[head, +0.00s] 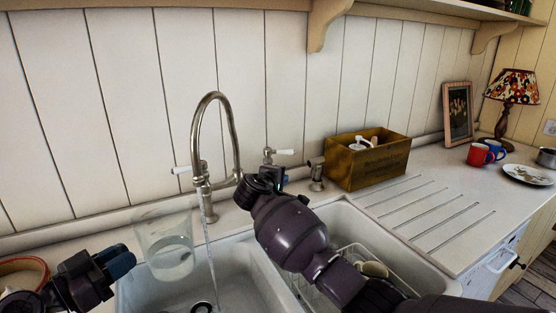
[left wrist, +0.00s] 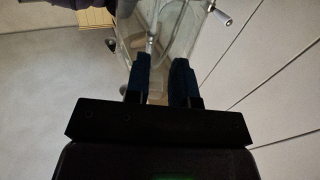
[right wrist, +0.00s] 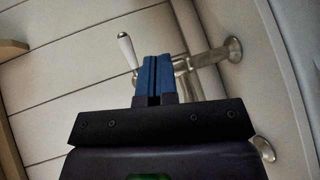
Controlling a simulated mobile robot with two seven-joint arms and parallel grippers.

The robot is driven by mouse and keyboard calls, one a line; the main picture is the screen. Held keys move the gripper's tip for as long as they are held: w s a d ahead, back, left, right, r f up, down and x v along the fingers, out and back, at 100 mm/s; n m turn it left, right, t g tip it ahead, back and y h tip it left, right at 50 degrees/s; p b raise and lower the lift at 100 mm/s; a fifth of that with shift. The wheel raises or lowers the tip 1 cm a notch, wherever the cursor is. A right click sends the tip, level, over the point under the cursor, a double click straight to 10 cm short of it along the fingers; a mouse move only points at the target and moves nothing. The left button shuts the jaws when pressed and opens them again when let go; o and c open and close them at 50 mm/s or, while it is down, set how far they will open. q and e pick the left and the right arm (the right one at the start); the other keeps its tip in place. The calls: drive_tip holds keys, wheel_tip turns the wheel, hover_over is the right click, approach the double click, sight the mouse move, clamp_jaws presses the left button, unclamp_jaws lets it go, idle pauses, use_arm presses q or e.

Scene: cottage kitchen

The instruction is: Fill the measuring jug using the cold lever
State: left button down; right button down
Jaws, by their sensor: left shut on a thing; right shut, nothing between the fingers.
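The clear measuring jug (head: 165,240) is upright at the left basin, with some water visible low inside. My left gripper (head: 118,262) is shut on its left side, probably the handle; the jug (left wrist: 168,25) shows beyond the fingers in the left wrist view. The metal tap (head: 211,98) has a tall curved spout. A thin water stream (head: 209,255) falls into the basin, just right of the jug. White-handled levers stand left (head: 181,170) and right (head: 283,152). My right gripper (head: 268,180) is shut and empty near the right lever; a white lever (right wrist: 127,50) shows beside its fingertips.
The white double sink (head: 240,270) lies below, with a dish rack (head: 352,258) in the right basin. A wooden crate (head: 370,165) stands behind the grooved drainer (head: 430,210). Red (head: 479,154) and blue (head: 494,149) mugs and a plate (head: 527,175) stand far right.

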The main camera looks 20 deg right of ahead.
drive_tip(key=s+r+m+t+y, duration=0.1)
drive_tip(key=s+m+y, duration=0.15)
drive_tip(key=m, duration=0.35)
drive_tip(key=m+t+y, duration=0.1)
drive_tip(key=m+t, duration=0.2)
drive_tip(key=m, duration=0.5)
approach(289, 150)
drive_tip(key=shift+a+f+x, duration=0.1)
drive_tip(key=shift+a+x, duration=0.05)
drive_tip(key=shift+x, duration=1.05)
drive_tip(key=shift+a+f+x, duration=0.1)
drive_tip(key=shift+f+x, duration=0.05)
drive_tip(key=shift+x, duration=1)
drive_tip(key=shift+a+f+x, duration=0.1)
drive_tip(key=shift+a+x, duration=0.05)
drive_tip(key=shift+x, duration=1.05)
drive_tip(key=shift+w, duration=0.1)
drive_tip(key=shift+y, duration=0.25)
drive_tip(key=shift+w+d+n+t+y, duration=0.15)
drive_tip(key=shift+w+d+n+y, duration=0.15)
drive_tip(key=shift+n+y, duration=0.5)
drive_tip(key=shift+w+d+n+t+y, duration=0.15)
drive_tip(key=shift+w+d+n+y, duration=0.25)
drive_tip(key=shift+y, duration=0.6)
drive_tip(key=shift+w+n, duration=0.2)
drive_tip(key=shift+n, duration=0.1)
drive_tip(key=shift+w+d, duration=0.25)
drive_tip(key=shift+w, duration=0.25)
drive_tip(key=shift+r, duration=0.1)
